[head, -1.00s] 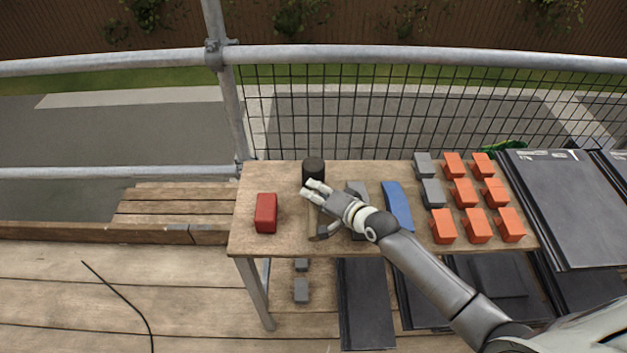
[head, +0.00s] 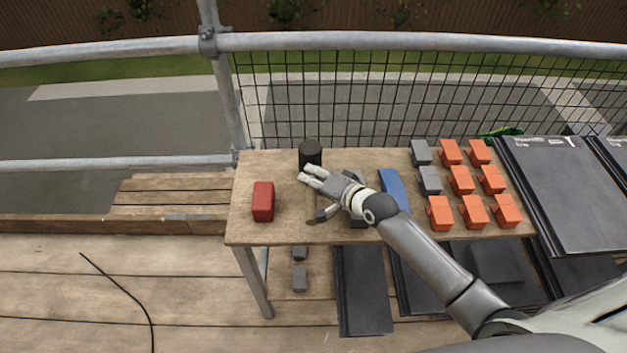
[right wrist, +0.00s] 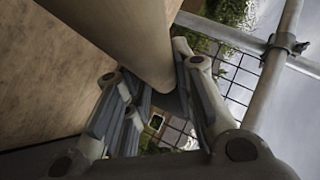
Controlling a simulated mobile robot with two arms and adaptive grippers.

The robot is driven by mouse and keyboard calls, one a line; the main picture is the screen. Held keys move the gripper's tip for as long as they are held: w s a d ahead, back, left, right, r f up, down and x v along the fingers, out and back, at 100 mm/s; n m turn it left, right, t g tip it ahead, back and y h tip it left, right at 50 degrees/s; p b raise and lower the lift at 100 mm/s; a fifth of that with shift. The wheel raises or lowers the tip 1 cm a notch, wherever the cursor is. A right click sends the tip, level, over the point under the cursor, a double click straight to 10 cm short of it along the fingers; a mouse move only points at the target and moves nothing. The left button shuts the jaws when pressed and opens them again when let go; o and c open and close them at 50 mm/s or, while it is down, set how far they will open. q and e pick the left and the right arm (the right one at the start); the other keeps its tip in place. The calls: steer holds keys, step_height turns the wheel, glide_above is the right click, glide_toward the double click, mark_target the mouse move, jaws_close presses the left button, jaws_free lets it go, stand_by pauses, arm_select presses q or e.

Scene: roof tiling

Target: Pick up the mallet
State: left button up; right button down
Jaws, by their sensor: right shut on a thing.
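The mallet lies along the left part of the workbench in the head view, with its black head (head: 310,153) at the back edge and its wooden handle (head: 311,211) pointing toward the front. My right gripper (head: 315,193) comes in from the right and is shut on the handle below the head. In the right wrist view the pale round handle (right wrist: 120,40) runs large between the finger links of the gripper. I cannot tell whether the mallet is clear of the bench. My left gripper is not in view.
The workbench (head: 272,235) also holds a red block (head: 263,201) to the left, a blue piece (head: 393,188), grey blocks (head: 430,180) and several orange blocks (head: 461,180) to the right. Dark tiles (head: 575,195) are stacked at the right. A railing with mesh stands behind.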

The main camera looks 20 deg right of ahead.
steer(key=s+r, duration=1.1)
steer(key=s, duration=0.3)
steer(key=shift+a+r+p, duration=0.25)
steer(key=shift+a+p, duration=0.05)
steer(key=c, duration=1.8)
jaws_free()
steer(key=shift+c, duration=0.2)
jaws_close()
